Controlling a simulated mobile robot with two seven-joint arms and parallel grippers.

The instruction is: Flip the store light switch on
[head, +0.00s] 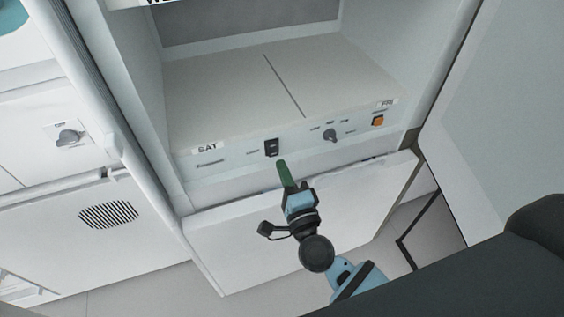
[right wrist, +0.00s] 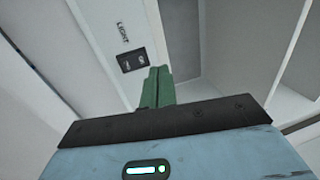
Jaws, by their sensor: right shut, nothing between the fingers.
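The light switch (head: 272,147) is a small black rocker on the pale front panel, left of centre below the shelf. In the right wrist view the black switch (right wrist: 131,61) shows beside the word LIGHT, with small markings on it too small to read surely. My right gripper (head: 282,165) has green fingers that are shut and empty, just below the switch in the head view. In the right wrist view its fingertips (right wrist: 158,72) are just right of and below the switch. I cannot tell whether they touch it. My left gripper is not in view.
A dark knob (head: 330,135) and an orange switch (head: 377,121) sit right of the light switch on the same panel. An open shelf compartment (head: 225,95) lies above. A pale door panel (head: 215,240) is below. A white vertical post (head: 105,120) stands at left.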

